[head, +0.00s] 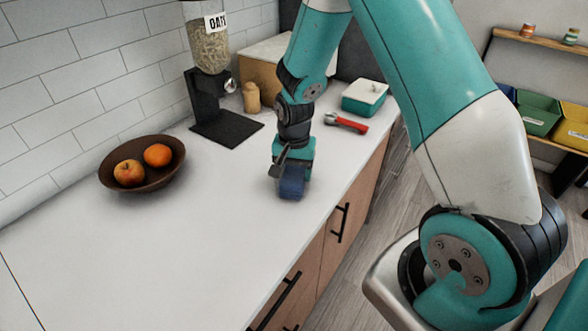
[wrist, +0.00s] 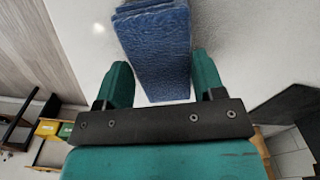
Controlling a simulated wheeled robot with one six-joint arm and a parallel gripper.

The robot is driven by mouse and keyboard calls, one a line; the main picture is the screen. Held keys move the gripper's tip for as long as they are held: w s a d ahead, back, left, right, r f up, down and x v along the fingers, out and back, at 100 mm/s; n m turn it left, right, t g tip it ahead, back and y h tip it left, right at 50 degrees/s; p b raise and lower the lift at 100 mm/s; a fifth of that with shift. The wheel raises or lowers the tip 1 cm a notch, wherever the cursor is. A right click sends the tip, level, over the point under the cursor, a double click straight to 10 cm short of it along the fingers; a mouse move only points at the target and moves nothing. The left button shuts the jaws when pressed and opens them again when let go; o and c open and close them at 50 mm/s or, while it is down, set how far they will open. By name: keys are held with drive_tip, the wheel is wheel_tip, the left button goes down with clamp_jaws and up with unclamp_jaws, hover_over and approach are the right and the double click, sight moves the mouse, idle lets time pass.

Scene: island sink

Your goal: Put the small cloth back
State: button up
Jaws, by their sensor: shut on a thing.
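The small cloth is a folded dark blue bundle (head: 291,188), low over the white counter near its front edge in the head view. It also shows in the wrist view (wrist: 158,45), extending out from between my two green fingers. My gripper (head: 290,174) points down and is shut on the cloth. In the wrist view the fingers (wrist: 162,78) stand on either side of the cloth's near end. I cannot tell whether the cloth touches the counter. The fingertips are partly hidden in the head view.
On the white counter (head: 150,255) a brown bowl (head: 158,180) holds an apple and an orange. The front left is clear.

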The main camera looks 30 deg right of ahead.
sight(294, 174)
drive_tip(key=o, duration=1.2)
wheel_tip(294, 174, up, 11)
drive_tip(key=b, duration=0.2)
drive_tip(key=s+a+r+n+y, duration=0.1)
drive_tip(key=s+a+r+n, duration=0.2)
drive_tip(key=s+a+n, duration=0.2)
drive_tip(key=s+a+r+n+y, duration=0.1)
drive_tip(key=s+a+r+n, duration=0.3)
drive_tip(key=s, duration=0.6)
drive_tip(key=s+a+r+n+y, duration=0.2)
drive_tip(key=s+a+r+n, duration=0.1)
drive_tip(key=s+a+n, duration=0.4)
drive_tip(key=shift+s+a+r, duration=0.25)
drive_tip(key=shift+a+r, duration=0.05)
drive_tip(key=shift+a, duration=0.25)
